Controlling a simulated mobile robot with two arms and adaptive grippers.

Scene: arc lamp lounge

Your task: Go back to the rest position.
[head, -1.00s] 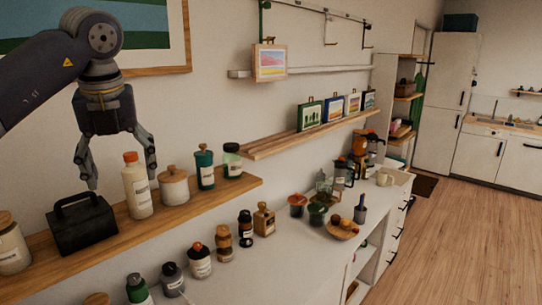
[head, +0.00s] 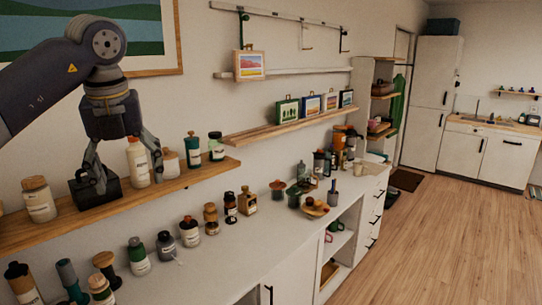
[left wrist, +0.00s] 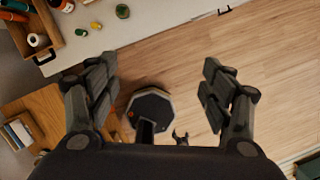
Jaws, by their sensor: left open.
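My left gripper (head: 128,168) hangs with its fingers pointing down at the left of the head view. Its fingers are apart with nothing between them. In the picture, one finger overlaps the black handled box (head: 112,195) and the other overlaps the white bottle (head: 138,163) on the wooden shelf. I cannot tell how far in front of them it is. I do not make out my right gripper in the head view.
The wooden shelf (head: 60,228) holds jars and bottles. Below it, the white counter (head: 235,238) carries several bottles and bowls. A picture ledge (head: 250,135) is further right. The wood floor (head: 420,240) at right is clear.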

